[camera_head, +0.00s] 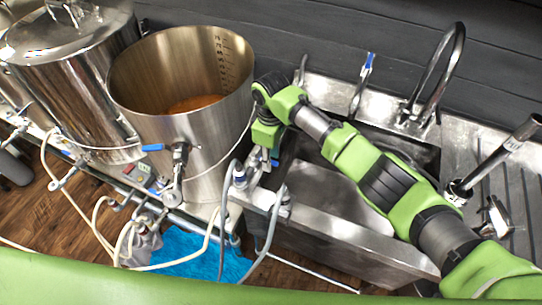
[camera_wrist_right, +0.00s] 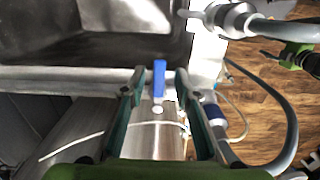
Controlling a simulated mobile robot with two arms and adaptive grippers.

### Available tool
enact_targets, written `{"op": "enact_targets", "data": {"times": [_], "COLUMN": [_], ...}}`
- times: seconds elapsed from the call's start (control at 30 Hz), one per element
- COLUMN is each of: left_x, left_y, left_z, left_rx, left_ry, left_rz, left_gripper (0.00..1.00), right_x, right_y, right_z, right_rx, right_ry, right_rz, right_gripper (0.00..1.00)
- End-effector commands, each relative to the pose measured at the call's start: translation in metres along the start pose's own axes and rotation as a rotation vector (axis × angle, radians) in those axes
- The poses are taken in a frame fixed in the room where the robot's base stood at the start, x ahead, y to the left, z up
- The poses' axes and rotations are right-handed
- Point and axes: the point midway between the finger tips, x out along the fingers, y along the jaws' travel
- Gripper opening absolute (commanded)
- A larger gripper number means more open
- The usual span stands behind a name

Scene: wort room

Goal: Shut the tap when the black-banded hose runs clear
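My right gripper (camera_head: 275,157) reaches down between the open kettle and the sink; its fingertips are hard to see from the head. In the wrist view its two fingers (camera_wrist_right: 156,82) stand open, apart, with a blue tap lever (camera_wrist_right: 159,78) between them. No firm grip on the lever shows. Grey hoses hang from fittings at the sink's front corner, one hose (camera_head: 223,205) with a blue collar at its fitting, the other (camera_head: 268,238) beside it. I cannot make out the black band or the liquid inside. A green and dark part at the wrist view's right edge may be my left gripper.
The open steel kettle (camera_head: 125,88) holds brown liquid and has a blue-handled valve (camera_head: 152,148). A lidded kettle (camera_head: 85,100) stands left. The sink's steel front (camera_head: 330,245) lies under my right arm. Pale hoses and a blue cloth (camera_head: 205,265) lie low in front.

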Motion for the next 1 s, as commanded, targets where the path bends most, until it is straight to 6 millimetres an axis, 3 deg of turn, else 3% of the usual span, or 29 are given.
{"op": "enact_targets", "data": {"times": [0.37, 0.8, 1.0], "left_x": [0.0, 0.0, 0.0], "left_y": [0.001, 0.001, 0.001], "left_z": [0.005, 0.004, 0.003], "left_rx": [-0.001, 0.0, 0.0], "left_ry": [-0.008, -0.005, -0.005], "left_rz": [0.001, 0.001, 0.001], "left_gripper": [0.4, 0.4, 0.4], "right_x": [-0.006, -0.091, -0.115], "right_y": [0.001, 0.001, 0.0], "right_z": [-0.001, -0.001, 0.0], "right_rx": [-0.003, -0.003, -0.001], "right_ry": [0.002, 0.004, 0.002], "right_rz": [0.002, 0.003, 0.002], "right_gripper": [0.28, 0.28, 0.28]}}
